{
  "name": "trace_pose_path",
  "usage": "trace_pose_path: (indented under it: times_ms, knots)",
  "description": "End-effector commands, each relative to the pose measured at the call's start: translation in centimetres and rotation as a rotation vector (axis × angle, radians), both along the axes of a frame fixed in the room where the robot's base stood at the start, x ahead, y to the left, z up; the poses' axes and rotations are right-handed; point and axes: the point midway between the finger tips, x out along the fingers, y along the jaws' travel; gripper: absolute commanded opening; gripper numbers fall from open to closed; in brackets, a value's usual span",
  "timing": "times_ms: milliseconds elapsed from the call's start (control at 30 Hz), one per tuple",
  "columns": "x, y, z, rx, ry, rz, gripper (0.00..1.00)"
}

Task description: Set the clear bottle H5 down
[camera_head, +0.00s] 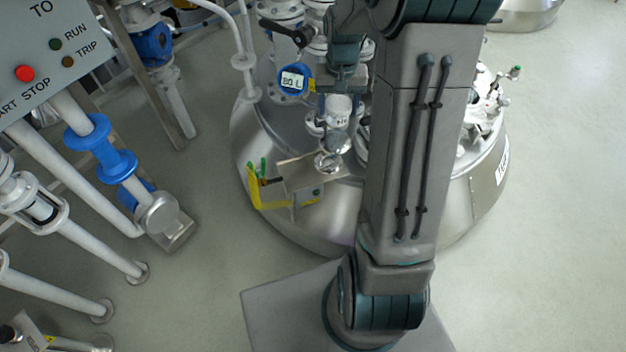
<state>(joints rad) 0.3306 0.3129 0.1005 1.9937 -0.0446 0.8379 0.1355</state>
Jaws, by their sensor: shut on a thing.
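My gripper (341,88) hangs above the top of the large steel vessel, left of my upright arm link. It is shut on the clear bottle H5 (341,112), a small pale bottle with dark lettering that is only partly readable. The bottle looks upright. Its lower part lies in front of shiny steel fittings, and I cannot tell whether it touches anything below. My arm hides what is just to its right.
The steel vessel (262,205) carries a blue gauge reading 80 L (293,80) close left of my gripper. A control panel (45,45) and pipes stand left. The right floor is clear.

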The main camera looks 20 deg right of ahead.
Motion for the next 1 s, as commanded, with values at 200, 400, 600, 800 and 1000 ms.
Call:
trace_pose_path:
  times_ms: [200,400,600,800,1000]
  knots:
    - [-0.4,-0.8,-0.8,0.002,-0.003,-0.032,0.16]
    - [0.1,2.0,-2.5,0.004,0.000,-0.028,0.16]
    - [1.0,6.6,-5.4,0.003,0.001,-0.027,0.16]
    - [1.6,9.8,-7.2,0.003,-0.001,-0.030,0.16]
    - [1.8,10.5,-8.1,0.003,-0.001,-0.035,0.16]
